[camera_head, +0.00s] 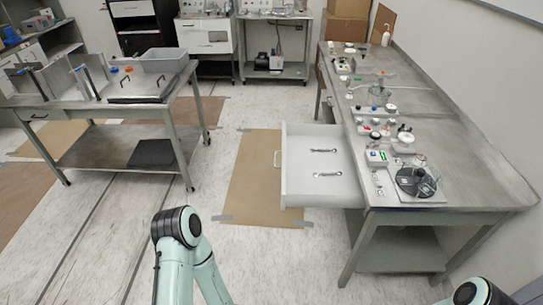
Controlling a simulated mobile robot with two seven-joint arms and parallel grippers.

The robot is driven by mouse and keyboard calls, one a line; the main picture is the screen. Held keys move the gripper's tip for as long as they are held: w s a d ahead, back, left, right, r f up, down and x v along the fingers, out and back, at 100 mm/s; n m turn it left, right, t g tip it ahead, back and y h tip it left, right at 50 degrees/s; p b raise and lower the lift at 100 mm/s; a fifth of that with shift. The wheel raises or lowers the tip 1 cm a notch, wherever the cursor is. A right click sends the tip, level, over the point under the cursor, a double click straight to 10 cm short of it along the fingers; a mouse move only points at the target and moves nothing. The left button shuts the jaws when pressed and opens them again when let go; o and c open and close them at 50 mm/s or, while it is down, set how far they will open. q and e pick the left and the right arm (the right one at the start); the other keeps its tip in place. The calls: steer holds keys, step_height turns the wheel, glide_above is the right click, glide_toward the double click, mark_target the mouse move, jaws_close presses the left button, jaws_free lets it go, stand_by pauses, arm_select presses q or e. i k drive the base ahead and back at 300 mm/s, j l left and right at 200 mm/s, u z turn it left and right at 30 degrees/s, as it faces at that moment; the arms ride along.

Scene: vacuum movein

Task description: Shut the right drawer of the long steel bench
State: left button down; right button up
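The long steel bench (466,190) runs along the right side of the view. Its right drawer (300,170) is pulled far out to the left from under the near part of the bench. The drawer is white, with a handle (277,159) on its left front face. Two small metal wrenches (326,174) lie inside it. My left arm shows at the bottom centre, and a small part of my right arm shows at the bottom right. Neither gripper is in the picture.
Another steel table (112,101) with a grey bin (164,60) stands at the left. Cardboard sheets (255,205) lie on the floor, one under the drawer. The bench top holds a black round device (415,182) and glassware. Floor between table and drawer is clear.

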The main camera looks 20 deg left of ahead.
mark_target(300, 188)
steer(key=j, duration=1.05)
steer(key=i+j+z, duration=0.3)
steer(key=j, duration=0.15)
steer(key=i+j+z, duration=0.35)
steer(key=i+j, duration=0.1)
